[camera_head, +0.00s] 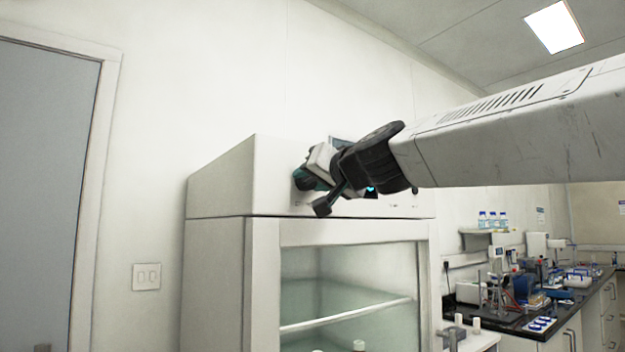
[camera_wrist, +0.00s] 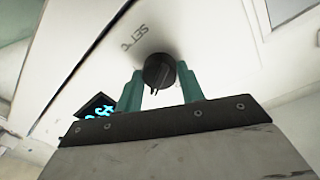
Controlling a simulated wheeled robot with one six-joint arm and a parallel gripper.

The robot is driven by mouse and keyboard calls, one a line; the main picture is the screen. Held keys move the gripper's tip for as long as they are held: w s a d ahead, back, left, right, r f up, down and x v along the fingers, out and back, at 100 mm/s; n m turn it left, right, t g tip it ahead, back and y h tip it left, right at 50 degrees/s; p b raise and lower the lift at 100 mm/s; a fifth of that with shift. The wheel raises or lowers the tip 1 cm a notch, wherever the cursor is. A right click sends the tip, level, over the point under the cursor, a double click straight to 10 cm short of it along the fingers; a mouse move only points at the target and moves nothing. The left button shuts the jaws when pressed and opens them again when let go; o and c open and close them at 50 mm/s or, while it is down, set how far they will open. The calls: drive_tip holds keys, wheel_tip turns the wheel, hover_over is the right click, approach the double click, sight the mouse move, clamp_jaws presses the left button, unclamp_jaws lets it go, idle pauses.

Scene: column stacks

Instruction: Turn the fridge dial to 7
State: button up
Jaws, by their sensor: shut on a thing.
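The fridge (camera_head: 214,245) is a white cabinet with a glass-fronted compartment below a plain upper panel. Its dial (camera_wrist: 159,71) is a dark round knob on that panel, beside the printed label "SET °C" in the wrist view. My gripper (camera_wrist: 160,82) has teal fingers on both sides of the dial and is shut on it. In the head view my gripper (camera_head: 308,180) is at the upper panel, and my wrist hides the dial. A dark display (camera_wrist: 96,108) with cyan digits is partly covered by my gripper, so its number cannot be read.
A black-topped lab bench (camera_head: 510,322) with instruments is at the right. A grey door (camera_head: 45,190) and a light switch (camera_head: 146,276) are at the left.

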drive_tip(key=shift+m, duration=0.3)
drive_tip(key=m+g, duration=0.1)
drive_tip(key=m, duration=1)
idle(0.6)
drive_tip(key=o, duration=1)
drive_tip(key=shift+c, duration=0.2)
drive_tip(key=shift+d+r, duration=0.1)
